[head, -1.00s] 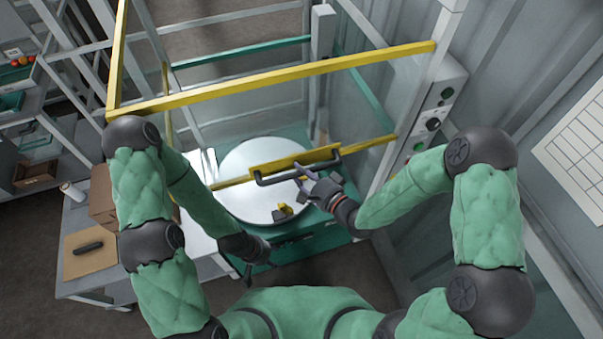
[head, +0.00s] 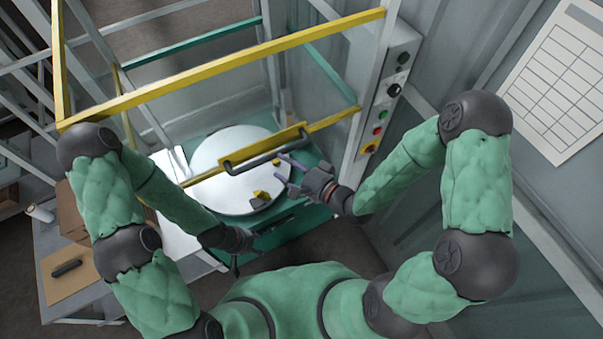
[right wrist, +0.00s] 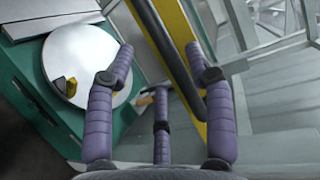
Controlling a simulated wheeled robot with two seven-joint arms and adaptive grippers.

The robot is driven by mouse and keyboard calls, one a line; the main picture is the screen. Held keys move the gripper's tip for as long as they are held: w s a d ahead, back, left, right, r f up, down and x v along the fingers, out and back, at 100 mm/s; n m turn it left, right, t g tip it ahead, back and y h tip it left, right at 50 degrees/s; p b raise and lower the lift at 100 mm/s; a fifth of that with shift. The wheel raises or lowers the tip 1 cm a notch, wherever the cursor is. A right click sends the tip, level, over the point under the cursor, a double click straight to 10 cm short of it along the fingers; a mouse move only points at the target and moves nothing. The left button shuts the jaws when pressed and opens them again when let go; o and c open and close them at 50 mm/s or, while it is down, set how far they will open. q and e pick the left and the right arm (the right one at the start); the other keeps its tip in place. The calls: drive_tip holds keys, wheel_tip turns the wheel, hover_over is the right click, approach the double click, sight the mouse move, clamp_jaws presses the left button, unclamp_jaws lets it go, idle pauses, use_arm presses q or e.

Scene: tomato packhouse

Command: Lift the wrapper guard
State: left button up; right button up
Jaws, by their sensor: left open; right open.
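The wrapper guard is a yellow frame (head: 225,68) with a lower yellow bar (head: 335,119) and a dark handle (head: 252,162). It is down in front of the white turntable (head: 207,165). My right gripper (head: 283,174) is open and empty, close to the handle's right part on my side. In the right wrist view the dark handle (right wrist: 165,38) and a yellow bar (right wrist: 183,35) run between and beyond the open fingers (right wrist: 160,62). Contact cannot be told. My left gripper (head: 235,264) is open, low beside my body, apart from the guard.
A small yellow and black object (head: 261,199) lies on the turntable. A control box with buttons (head: 390,95) is on the post at right. A side table at left holds a brown box (head: 72,212) and a board (head: 55,283). A grey wall closes the right side.

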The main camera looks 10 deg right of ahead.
drive_tip(key=shift+v, duration=2.9)
wheel_tip(320, 180, down, 16)
drive_tip(key=w+d+n+g+h+b, duration=0.1)
drive_tip(key=d+n+g+h+b, duration=0.15)
drive_tip(key=b, duration=0.55)
drive_tip(key=s+f+n+g+h+b, duration=0.1)
drive_tip(key=s+f+n+g+b, duration=0.1)
drive_tip(key=f+b, duration=0.4)
drive_tip(key=s+f+n+g+h+b, duration=0.1)
drive_tip(key=s+f+g+b, duration=0.3)
drive_tip(key=f, duration=1.3)
drive_tip(key=s+f+n+g+h+b, duration=0.2)
drive_tip(key=f+b, duration=0.6)
drive_tip(key=f, duration=0.4)
drive_tip(key=shift+s+a+n+g, duration=0.35)
drive_tip(key=shift+s+a+g, duration=0.15)
drive_tip(key=shift+s, duration=0.7)
